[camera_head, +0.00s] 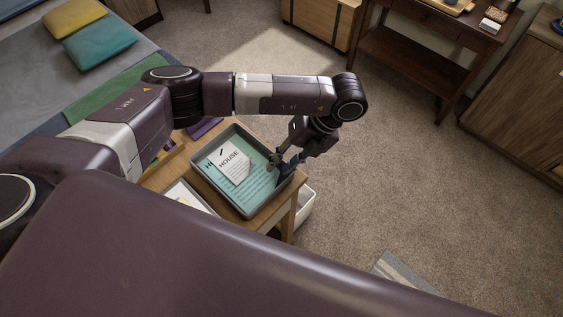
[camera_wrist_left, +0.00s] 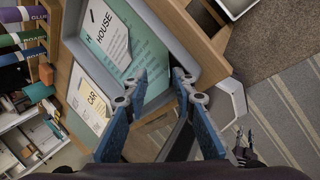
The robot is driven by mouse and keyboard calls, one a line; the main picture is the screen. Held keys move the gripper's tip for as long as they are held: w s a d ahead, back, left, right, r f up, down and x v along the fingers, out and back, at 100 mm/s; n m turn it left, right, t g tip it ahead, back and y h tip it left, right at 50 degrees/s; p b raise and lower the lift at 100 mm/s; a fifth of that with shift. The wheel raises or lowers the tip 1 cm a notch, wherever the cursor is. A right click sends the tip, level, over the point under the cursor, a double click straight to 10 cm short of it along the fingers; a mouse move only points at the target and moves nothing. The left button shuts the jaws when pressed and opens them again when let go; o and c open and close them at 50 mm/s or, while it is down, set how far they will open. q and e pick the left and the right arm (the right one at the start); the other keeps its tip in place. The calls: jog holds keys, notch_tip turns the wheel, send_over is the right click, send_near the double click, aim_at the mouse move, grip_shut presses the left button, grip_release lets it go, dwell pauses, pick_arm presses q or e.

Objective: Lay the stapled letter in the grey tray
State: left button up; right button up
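The grey tray (camera_head: 213,188) stands on a small wooden table; its wall also shows in the left wrist view (camera_wrist_left: 166,36). In it lies a teal sheet (camera_head: 250,195) with a white sheet marked HOUSE (camera_head: 233,165) on top, turned at an angle. The HOUSE sheet also shows in the left wrist view (camera_wrist_left: 106,35). I cannot make out a staple clearly. My left gripper (camera_head: 277,163) is over the tray's right end. In the left wrist view its fingertips (camera_wrist_left: 160,80) are apart with no paper held between them.
A sheet marked CAR (camera_wrist_left: 89,102) lies beside the tray, partly hidden by my arm in the head view. A white bin (camera_head: 305,204) stands on the floor by the table. Carpet to the right is clear. A bed (camera_head: 40,85) is at left.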

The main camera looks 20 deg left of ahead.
pick_arm(q)
jog(key=v, duration=1.2)
dwell(0.3)
